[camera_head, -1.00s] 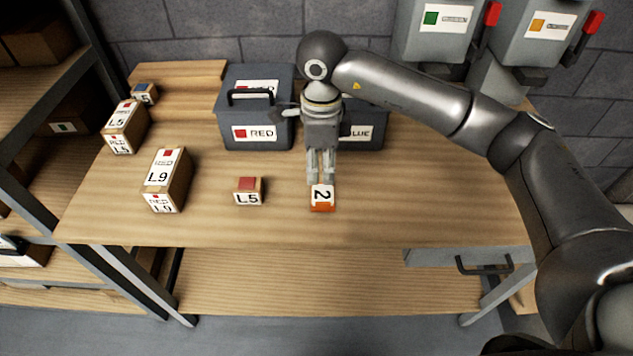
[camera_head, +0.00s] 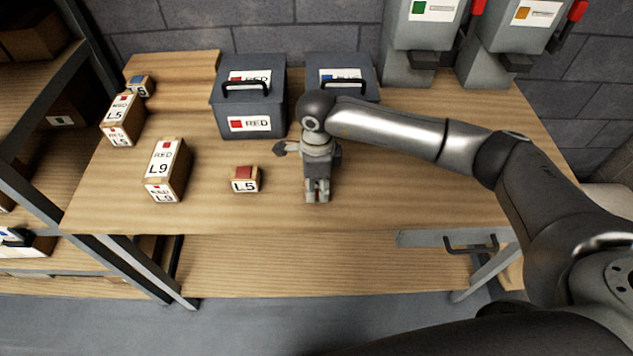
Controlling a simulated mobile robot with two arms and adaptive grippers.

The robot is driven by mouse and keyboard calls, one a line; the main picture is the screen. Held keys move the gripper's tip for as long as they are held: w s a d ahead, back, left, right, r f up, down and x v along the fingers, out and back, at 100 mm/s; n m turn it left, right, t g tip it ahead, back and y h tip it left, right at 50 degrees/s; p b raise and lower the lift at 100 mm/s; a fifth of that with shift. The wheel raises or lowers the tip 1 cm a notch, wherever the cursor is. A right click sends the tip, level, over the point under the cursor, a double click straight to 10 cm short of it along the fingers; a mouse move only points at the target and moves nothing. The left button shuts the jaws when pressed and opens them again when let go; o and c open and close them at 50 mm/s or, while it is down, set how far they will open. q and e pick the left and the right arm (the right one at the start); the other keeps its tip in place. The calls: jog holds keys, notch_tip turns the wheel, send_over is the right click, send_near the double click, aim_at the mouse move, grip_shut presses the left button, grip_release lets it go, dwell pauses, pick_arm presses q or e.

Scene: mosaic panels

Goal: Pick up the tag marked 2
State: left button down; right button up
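My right gripper (camera_head: 317,198) points straight down at the middle of the table, right of the small L5 block. Its two fingers show a narrow gap between them. A small reddish-orange patch shows in that gap, where the tag marked 2 stood. The rest of the tag and its number are hidden by the fingers and hand. I cannot tell whether the fingers are pressed on it. My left gripper is not in view.
The wooden table (camera_head: 400,205) is clear right of my gripper. The L5 block (camera_head: 245,180) is close on its left, the L9 box (camera_head: 167,170) farther left. The RED box (camera_head: 248,108) and another grey box (camera_head: 341,75) stand behind. Grey dispensers (camera_head: 420,35) are at back right.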

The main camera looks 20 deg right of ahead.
jog(key=shift+c, duration=1)
grip_shut()
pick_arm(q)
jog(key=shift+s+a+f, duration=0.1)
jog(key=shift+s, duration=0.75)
pick_arm(e)
jog(key=shift+r, duration=0.1)
